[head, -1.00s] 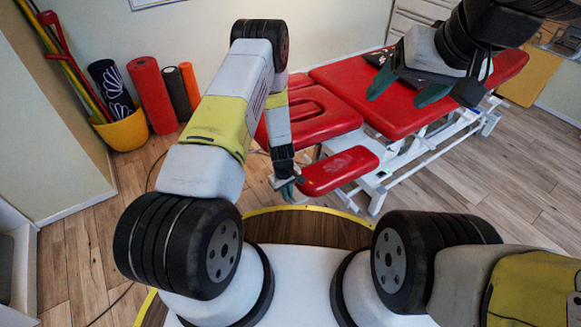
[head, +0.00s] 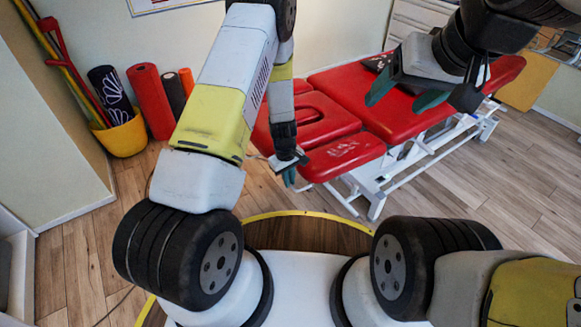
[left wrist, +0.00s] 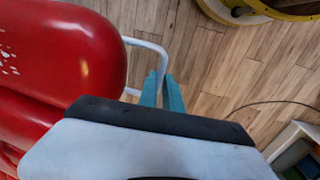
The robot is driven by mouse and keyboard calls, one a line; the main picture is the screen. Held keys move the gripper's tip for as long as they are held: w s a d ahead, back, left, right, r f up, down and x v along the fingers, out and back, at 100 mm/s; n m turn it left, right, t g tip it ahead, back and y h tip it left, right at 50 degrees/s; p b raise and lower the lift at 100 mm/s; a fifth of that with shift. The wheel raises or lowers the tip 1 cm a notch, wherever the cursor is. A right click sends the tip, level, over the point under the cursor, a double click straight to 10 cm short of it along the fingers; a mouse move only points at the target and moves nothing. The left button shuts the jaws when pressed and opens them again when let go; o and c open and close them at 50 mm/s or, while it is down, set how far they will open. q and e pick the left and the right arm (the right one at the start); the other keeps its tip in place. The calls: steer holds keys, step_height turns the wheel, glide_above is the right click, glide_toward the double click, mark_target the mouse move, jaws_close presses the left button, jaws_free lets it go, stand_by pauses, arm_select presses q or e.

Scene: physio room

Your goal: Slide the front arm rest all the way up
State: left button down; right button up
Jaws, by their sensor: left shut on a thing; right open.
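The front arm rest (head: 345,153) is a red pad at the near end of the red treatment table. It sits close to the level of the neighbouring face section. In the left wrist view the red pad (left wrist: 75,55) fills the left side, and a white bent metal bar (left wrist: 148,44) sticks out from it. My left gripper (head: 290,177) is beside the pad's left end. Its teal fingertips (left wrist: 170,88) are shut on the white bar; the exact contact is partly hidden by the gripper body. My right gripper (head: 407,98) is open and empty above the table top.
The red table (head: 400,112) stands on a white frame (head: 405,160). A yellow bucket (head: 123,136) and rolled mats (head: 150,98) stand by the left wall. A dark wooden round platform with a yellow rim (head: 310,233) lies in front of me.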

arm_select(q)
steer(key=shift+w+d+r, duration=0.1)
steer(key=shift+d+r, duration=0.05)
steer(key=shift+r, duration=1.05)
steer(key=c, duration=1.5)
jaws_free()
steer(key=r, duration=0.7)
steer(key=shift+s+a+r, duration=0.2)
steer(key=shift+a+r, duration=0.05)
steer(key=shift+r, duration=0.15)
